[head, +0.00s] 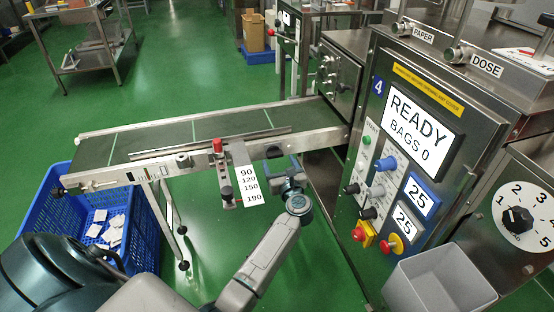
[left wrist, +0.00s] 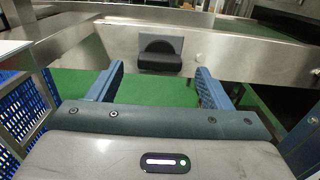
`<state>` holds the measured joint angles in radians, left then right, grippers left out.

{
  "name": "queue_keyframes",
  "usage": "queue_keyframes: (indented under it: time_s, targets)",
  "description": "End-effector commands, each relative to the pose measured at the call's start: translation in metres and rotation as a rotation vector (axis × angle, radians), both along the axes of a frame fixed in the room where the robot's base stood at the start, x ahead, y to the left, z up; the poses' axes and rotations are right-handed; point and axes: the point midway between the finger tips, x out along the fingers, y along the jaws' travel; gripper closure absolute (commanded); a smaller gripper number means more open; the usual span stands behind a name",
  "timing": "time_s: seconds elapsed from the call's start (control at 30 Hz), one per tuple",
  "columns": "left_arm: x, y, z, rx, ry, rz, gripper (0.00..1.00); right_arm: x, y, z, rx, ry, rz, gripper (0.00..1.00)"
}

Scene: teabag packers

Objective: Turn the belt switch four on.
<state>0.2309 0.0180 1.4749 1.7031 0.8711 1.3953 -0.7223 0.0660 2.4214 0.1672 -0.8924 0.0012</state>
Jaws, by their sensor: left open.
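The belt switch (left wrist: 160,62) is a black knob on a grey plate with a dark half-round behind it, on the conveyor's steel side rail. In the head view the switch (head: 273,152) is small and partly hard to make out, just beyond my left gripper (head: 284,168). In the left wrist view my left gripper (left wrist: 159,78) is open, its two blue fingers apart with nothing between them. The switch shows ahead of the fingertips, between them in the picture and apparently not touched. Its on or off position is hard to tell. My right gripper is not in view.
The conveyor (head: 160,139) runs left from machine 4, whose screen (head: 422,118) reads READY, BAGS 0. A red-topped lever (head: 218,147) with a number scale (head: 249,184) stands left of the switch. A blue crate (head: 143,240) holds white packets. Knobs and emergency buttons are at right.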

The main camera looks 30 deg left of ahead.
Motion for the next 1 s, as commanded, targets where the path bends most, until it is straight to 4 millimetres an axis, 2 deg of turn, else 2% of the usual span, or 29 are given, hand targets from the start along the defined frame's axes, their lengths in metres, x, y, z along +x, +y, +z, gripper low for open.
queue_keyframes:
  time_s: [0.1,0.23,0.57,0.8,1.0]
  targets:
    - [0.011,0.013,0.000,0.002,0.001,0.000,0.27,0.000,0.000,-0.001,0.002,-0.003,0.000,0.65]
    - [0.018,0.021,0.000,0.001,0.002,0.000,0.27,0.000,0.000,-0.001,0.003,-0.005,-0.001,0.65]
    - [0.020,0.023,0.000,0.001,0.001,-0.001,0.27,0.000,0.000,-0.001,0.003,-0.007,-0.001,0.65]
    - [0.020,0.023,0.000,0.001,0.002,-0.001,0.72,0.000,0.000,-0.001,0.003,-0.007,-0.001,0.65]
    - [0.019,0.023,0.000,0.008,0.009,-0.001,0.72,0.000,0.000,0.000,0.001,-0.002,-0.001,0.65]
